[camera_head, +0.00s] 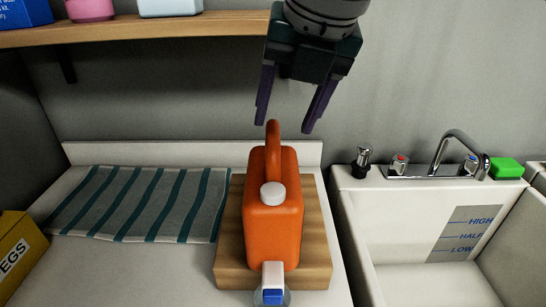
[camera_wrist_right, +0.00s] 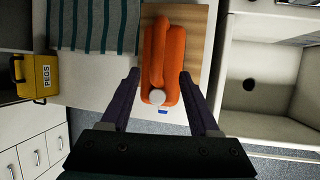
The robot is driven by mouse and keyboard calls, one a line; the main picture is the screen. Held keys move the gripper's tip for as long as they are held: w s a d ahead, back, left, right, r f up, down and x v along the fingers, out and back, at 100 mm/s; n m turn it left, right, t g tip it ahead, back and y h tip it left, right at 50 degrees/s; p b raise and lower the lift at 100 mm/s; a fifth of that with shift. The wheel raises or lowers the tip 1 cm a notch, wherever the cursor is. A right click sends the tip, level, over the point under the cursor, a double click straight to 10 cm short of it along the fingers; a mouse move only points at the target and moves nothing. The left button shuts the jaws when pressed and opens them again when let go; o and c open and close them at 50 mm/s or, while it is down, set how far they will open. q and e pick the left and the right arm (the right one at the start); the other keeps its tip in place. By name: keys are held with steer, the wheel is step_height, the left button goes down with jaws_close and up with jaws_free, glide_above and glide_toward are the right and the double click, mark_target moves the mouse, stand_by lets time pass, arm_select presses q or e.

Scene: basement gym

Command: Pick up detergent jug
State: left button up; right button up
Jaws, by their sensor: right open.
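An orange detergent jug (camera_head: 272,222) with a white cap and a looped handle on top stands upright on a wooden board (camera_head: 315,235) on the white counter. In the right wrist view the jug (camera_wrist_right: 172,75) shows from above, between and beyond the two fingers. My right gripper (camera_head: 290,118) is open and empty, above the jug's handle in the head view and apart from it. Its fingers also show in the right wrist view (camera_wrist_right: 160,90). My left gripper is not in view.
A striped cloth (camera_head: 140,205) lies left of the board, and a yellow pegs box (camera_head: 20,255) stands at the left edge. A sink (camera_head: 430,290) is right; a shelf (camera_head: 150,30) is above left.

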mark_target(273, 138)
steer(key=shift+a+x, duration=0.15)
steer(key=shift+x, duration=0.95)
steer(key=shift+a+x, duration=0.15)
steer(key=shift+x, duration=0.9)
steer(key=shift+s, duration=0.15)
steer(key=shift+c, duration=0.3)
jaws_close()
steer(key=shift+r, duration=0.15)
